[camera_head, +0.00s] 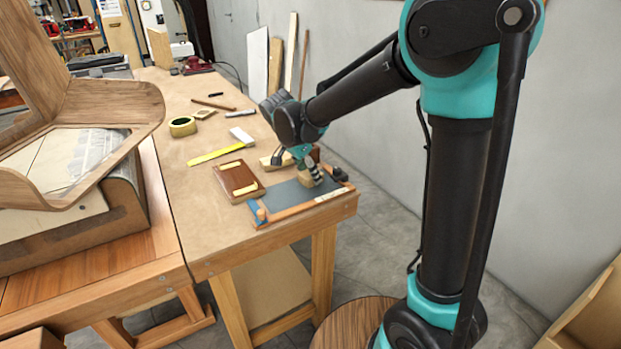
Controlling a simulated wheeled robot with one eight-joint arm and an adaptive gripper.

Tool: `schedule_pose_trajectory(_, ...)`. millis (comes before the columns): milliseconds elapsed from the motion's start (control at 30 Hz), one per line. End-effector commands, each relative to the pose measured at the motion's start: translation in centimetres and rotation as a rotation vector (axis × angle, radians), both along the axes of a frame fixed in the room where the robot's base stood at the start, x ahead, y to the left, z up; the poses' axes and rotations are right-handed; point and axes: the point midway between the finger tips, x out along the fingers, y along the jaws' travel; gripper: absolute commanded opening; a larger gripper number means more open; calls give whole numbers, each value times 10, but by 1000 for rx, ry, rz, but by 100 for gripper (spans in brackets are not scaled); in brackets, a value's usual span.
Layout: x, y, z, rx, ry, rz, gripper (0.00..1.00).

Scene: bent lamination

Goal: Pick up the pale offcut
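My gripper (296,166) hangs low over the near right part of the workbench, above a dark grey mat. Its two dark fingers look spread apart. A small tan block (305,178) sits under the gripper, close beside the right finger; I cannot tell whether they touch. Another pale wood piece (266,162) shows beside the left finger, partly covered by it. Two small pale strips lie on a brown board (240,181) left of the gripper, one near its far edge and one near its front edge. I cannot tell which pale piece is the offcut.
The grey mat (284,197) has a wooden strip along its front edge and a blue-and-wood item at its left corner. A yellow ruler (215,154), a tape roll (182,126) and small tools lie farther back. A curved wooden form (80,115) stands on the left bench.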

Motion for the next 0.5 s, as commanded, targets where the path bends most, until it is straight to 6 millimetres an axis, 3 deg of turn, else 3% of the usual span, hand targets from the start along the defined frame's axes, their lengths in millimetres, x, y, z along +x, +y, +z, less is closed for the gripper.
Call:
schedule_pose_trajectory(33,0,0,0,0,0,0,36)
schedule_pose_trajectory(200,0,0,0,0,0,0,18)
schedule_pose_trajectory(500,0,0,3,0,0,0,18)
